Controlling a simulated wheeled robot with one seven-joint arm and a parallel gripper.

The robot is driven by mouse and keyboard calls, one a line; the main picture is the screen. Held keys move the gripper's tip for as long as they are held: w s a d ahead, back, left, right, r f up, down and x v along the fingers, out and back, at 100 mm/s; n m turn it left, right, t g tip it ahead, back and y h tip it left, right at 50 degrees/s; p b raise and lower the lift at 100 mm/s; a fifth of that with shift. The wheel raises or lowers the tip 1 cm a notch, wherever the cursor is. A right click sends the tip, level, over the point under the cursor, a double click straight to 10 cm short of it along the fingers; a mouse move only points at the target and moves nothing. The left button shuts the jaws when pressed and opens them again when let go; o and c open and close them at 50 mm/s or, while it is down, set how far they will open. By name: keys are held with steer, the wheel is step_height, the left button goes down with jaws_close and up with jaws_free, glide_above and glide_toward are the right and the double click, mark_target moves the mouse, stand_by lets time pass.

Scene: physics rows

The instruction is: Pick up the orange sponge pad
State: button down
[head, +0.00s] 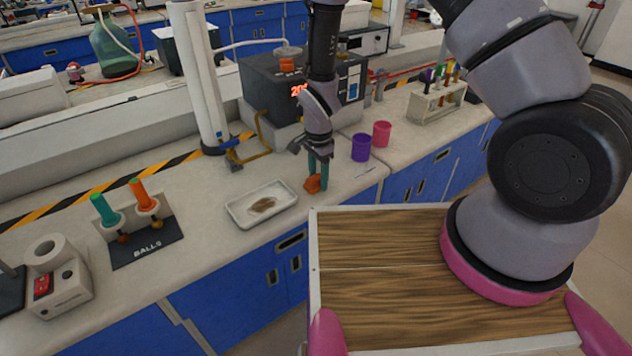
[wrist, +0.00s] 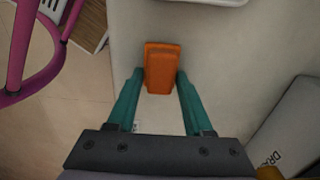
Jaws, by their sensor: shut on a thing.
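The orange sponge pad (wrist: 162,66) sits between the two teal fingers of my gripper (wrist: 160,80) in the wrist view, with a finger against each side. In the head view, the pad (head: 312,185) shows at the fingertips of my gripper (head: 317,184), over the front part of the white counter. My gripper is shut on the pad. I cannot tell whether the pad touches the counter. The fingers hide part of it in the head view.
A white tray (head: 237,207) with a brown item lies left of my gripper. Purple (head: 361,148) and pink (head: 382,134) cups stand to the right. The balls rack (head: 147,243) is farther left. The counter's front edge is close to the gripper.

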mark_target(318, 176)
step_height(318, 176, up, 10)
stand_by(0.6)
